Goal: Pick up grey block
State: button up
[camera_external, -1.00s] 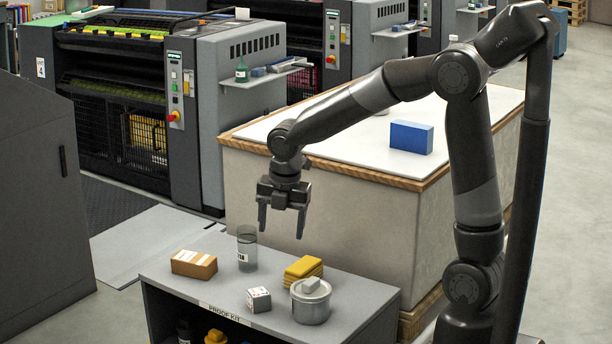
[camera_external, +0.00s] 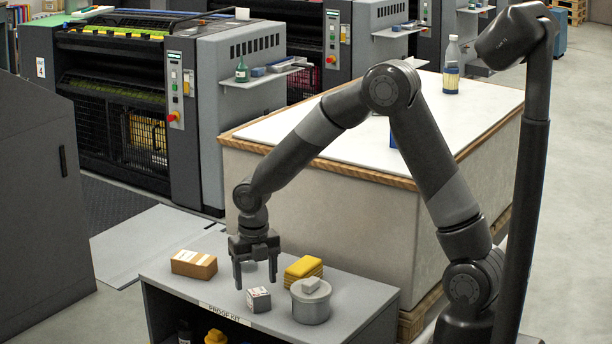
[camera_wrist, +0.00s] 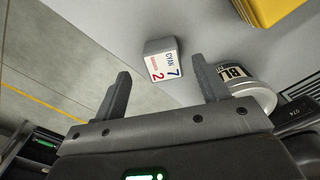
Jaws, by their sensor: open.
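A small light grey block with printed labels (camera_external: 258,299) sits on the low grey shelf top near its front edge. In the wrist view this block (camera_wrist: 160,58) shows the print "CYAN 7" and a red 2, and lies between and beyond my fingers.
A yellow block (camera_external: 304,268) and a brown box (camera_external: 194,264) stand on the same shelf top. The large pale table (camera_external: 340,195) rises behind. The shelf's right end is clear.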

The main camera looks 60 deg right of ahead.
aim_at(259, 292)
jog(key=f, duration=0.2)
jog(key=s+f, duration=0.1)
jog(key=f, duration=0.1)
jog(key=shift+a+f, duration=0.1)
jog(key=shift+f, duration=0.05)
jog(key=shift+w+f, duration=0.1)
jog(key=shift+f, duration=0.45)
jog(key=shift+c, duration=0.5)
jog(key=c, duration=1)
jog(key=shift+o, duration=0.2)
jog(key=shift+r, duration=0.1)
